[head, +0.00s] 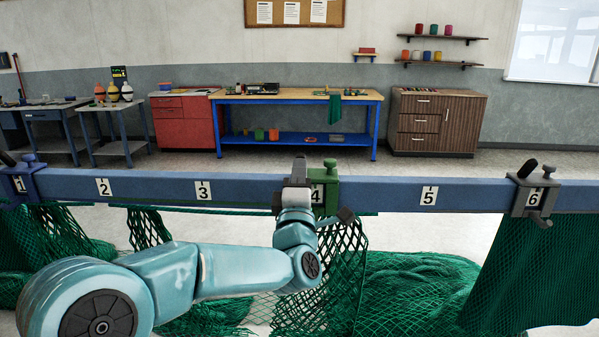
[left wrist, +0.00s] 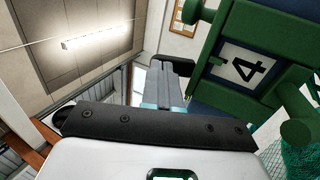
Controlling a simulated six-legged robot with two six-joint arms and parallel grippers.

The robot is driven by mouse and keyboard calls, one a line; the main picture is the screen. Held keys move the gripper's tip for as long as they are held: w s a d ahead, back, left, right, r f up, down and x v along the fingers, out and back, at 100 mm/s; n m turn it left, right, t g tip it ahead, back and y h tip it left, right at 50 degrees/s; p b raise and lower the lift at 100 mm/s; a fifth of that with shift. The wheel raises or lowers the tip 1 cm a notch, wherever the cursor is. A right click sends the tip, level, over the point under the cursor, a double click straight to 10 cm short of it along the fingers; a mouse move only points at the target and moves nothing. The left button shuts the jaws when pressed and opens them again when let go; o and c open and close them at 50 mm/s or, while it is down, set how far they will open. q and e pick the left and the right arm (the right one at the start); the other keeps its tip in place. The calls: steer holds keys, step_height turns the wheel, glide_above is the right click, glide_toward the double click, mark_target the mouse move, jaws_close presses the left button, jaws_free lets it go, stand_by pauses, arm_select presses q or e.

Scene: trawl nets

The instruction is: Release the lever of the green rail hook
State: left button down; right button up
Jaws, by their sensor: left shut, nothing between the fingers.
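The green rail hook (head: 325,190) is clamped over the blue rail (head: 390,194) at the number 4 plate, with a green knob on top. In the left wrist view, the green hook (left wrist: 225,75) fills the upper right around the number 4 plate. My left gripper (head: 298,170) is just left of the hook, pointing up in front of the rail. Its fingers (left wrist: 168,82) are together and empty, close beside the hook. I cannot clearly make out the hook's lever; my gripper covers that side. My right gripper is not in view.
A grey hook (head: 530,195) sits at 6 and a dark blue hook (head: 20,182) at 1. Green netting (head: 415,285) hangs below the rail and lies heaped on the floor. A blue workbench (head: 300,97) and cabinets stand far back by the wall.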

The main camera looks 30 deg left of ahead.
arm_select(q)
steer(key=shift+r, duration=0.15)
steer(key=g+h+p, duration=0.1)
steer(key=g+p, duration=0.1)
steer(key=p, duration=0.1)
steer(key=w+r+g+h+p, duration=0.1)
steer(key=g+p, duration=0.1)
steer(key=p, duration=0.2)
steer(key=a+r+g+h+p, duration=0.1)
steer(key=p, duration=0.2)
steer(key=shift+w+g+p, duration=0.35)
steer(key=shift+g, duration=0.05)
steer(key=shift+r, duration=0.1)
